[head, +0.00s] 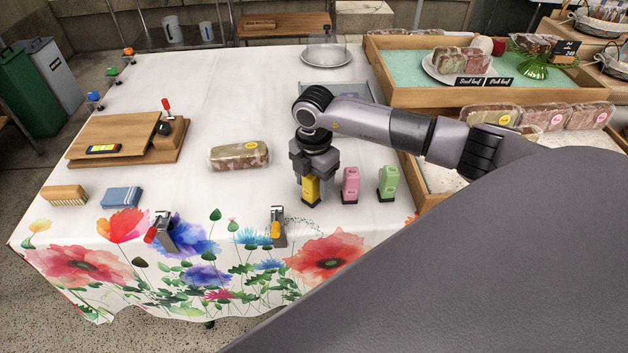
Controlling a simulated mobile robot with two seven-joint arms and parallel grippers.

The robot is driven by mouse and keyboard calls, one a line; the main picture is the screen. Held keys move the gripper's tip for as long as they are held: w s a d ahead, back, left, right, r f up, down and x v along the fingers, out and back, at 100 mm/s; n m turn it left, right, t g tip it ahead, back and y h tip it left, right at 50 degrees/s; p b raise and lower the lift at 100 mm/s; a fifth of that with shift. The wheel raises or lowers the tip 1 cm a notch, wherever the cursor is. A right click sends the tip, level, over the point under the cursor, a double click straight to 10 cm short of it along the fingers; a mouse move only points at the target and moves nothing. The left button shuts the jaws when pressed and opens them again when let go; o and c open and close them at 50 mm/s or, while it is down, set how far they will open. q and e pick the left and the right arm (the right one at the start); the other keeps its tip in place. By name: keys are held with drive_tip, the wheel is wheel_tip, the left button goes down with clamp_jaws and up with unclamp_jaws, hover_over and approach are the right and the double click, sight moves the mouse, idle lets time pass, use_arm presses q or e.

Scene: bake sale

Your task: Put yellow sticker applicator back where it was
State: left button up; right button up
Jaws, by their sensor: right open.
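The yellow sticker applicator (311,190) stands upright on the white tablecloth, at the left end of a row with a pink applicator (350,184) and a green applicator (388,182). My right gripper (312,176) is directly above the yellow applicator, pointing down, with its jaws open around or just over its top. The gripper hides the top of the applicator; I cannot tell whether the fingers touch it. A wrapped loaf with a yellow sticker (239,157) lies on the table to the left of the gripper. My left gripper is not in view.
A wooden cutting board (127,138) is at the left, with a brush (65,195) and blue sponge (121,197) in front. Two clamps (278,228) sit at the front edge. A wooden display tray (480,97) stands at right.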

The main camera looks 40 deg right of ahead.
wheel_tip(320, 180, up, 12)
drive_tip(key=shift+r, duration=0.1)
drive_tip(key=shift+a, duration=0.1)
idle(0.6)
